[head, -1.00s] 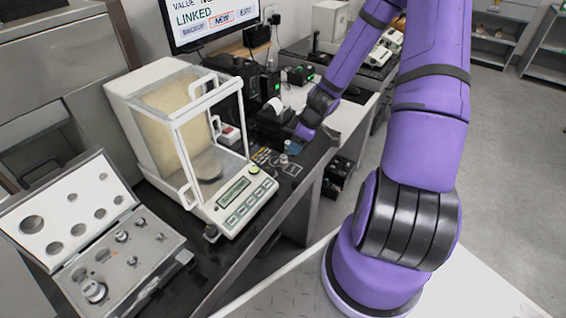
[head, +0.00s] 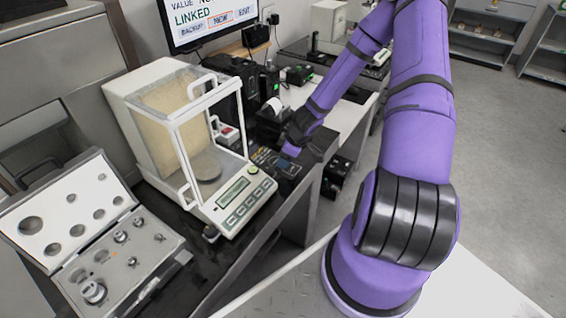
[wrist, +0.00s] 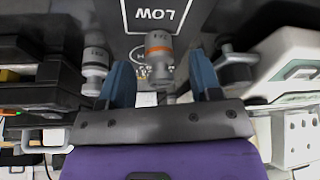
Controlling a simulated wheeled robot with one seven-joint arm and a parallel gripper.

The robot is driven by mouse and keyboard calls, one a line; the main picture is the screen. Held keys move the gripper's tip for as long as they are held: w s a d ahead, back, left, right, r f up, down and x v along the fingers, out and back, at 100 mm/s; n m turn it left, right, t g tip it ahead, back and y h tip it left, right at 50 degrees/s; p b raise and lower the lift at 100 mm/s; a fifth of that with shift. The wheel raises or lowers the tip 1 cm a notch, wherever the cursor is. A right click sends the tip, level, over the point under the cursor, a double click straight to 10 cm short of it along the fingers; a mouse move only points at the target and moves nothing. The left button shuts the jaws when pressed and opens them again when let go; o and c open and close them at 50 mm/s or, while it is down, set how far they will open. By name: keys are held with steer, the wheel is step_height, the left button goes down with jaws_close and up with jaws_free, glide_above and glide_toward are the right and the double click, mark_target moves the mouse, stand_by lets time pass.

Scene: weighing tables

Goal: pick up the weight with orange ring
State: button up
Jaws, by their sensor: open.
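In the wrist view the weight with the orange ring (wrist: 158,46) is a grey metal cylinder on a dark mat (wrist: 205,30) with white lines and the word LOW. My gripper (wrist: 161,66) has two blue fingers, open and apart. The weight shows in the gap between the fingertips, a little beyond them; whether it is fully between them I cannot tell. A second grey weight with a dark ring (wrist: 95,62) stands just outside the left finger.
The balance (head: 238,200) with its glass box stands left of my wrist in the head view. An open weight case (head: 140,275) lies at the lower left. Black devices (head: 272,118) stand behind my wrist. A dark rounded knob (wrist: 235,65) is close outside the right finger.

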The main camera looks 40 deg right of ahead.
steer(key=shift+x, duration=0.9)
jaws_close()
steer(key=shift+r, duration=0.15)
